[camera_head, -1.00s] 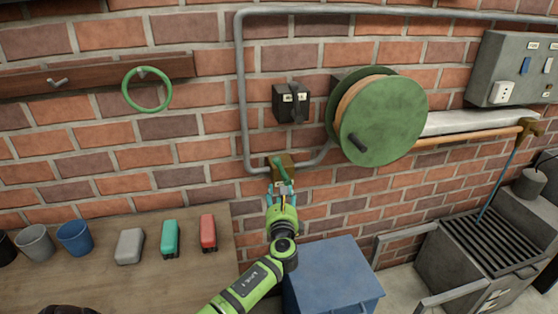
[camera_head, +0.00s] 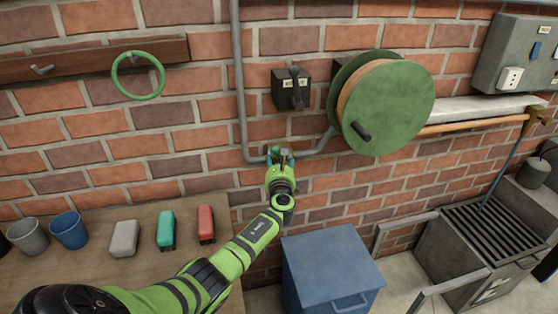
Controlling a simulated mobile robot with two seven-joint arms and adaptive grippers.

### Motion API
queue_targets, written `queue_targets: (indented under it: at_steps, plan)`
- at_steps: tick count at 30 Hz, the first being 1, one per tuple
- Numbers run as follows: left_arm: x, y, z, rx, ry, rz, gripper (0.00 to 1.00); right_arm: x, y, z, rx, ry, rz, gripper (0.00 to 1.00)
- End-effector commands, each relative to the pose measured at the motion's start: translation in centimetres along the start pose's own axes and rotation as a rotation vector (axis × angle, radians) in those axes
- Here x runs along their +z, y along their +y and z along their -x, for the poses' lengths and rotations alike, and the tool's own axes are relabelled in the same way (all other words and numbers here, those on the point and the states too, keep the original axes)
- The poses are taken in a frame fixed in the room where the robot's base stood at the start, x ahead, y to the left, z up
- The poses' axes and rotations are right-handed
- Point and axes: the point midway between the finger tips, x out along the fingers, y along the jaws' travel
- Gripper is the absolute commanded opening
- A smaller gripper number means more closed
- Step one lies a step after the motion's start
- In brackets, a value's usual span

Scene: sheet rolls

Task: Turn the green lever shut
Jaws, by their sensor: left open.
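My left gripper (camera_head: 281,158) is open at the valve on the wall pipe, below the dark switch box. The green lever seen there a second ago is now mostly hidden behind the gripper, and I cannot tell its angle or whether the fingers touch it. The grey pipe (camera_head: 240,90) runs down the brick wall and bends right at the gripper. My right gripper does not show.
A green hose reel (camera_head: 400,110) sticks out from the wall to the right. A dark switch box (camera_head: 290,92) sits above the gripper. A blue chest (camera_head: 330,268) stands below. A green ring (camera_head: 138,76) hangs at upper left. A wooden bench (camera_head: 90,255) holds cups and small blocks.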

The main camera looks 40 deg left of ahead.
Motion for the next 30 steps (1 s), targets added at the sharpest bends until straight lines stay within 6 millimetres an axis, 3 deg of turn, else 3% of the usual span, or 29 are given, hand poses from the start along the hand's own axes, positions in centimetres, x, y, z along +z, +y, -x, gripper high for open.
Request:
queue_targets:
  at_steps: [6,7,10,11,20,30]
  plan:
    - [0.0,0.0,-0.1,-0.001,0.000,0.000,0.51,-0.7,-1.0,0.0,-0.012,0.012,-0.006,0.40]
    - [0.0,0.0,-0.1,-0.001,0.000,0.000,0.47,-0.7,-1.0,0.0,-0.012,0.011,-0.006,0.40]
    - [0.0,0.0,0.0,-0.001,0.000,0.000,0.07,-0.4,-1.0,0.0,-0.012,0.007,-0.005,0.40]
    - [0.0,0.0,0.0,0.000,0.000,0.000,0.00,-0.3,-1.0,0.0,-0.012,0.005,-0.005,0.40]
    - [-0.1,0.2,0.0,-0.002,-0.003,0.017,0.00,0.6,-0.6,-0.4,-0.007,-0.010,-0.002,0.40]
    - [-0.9,1.4,0.1,-0.016,-0.040,0.188,0.00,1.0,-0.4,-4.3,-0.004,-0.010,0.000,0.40]
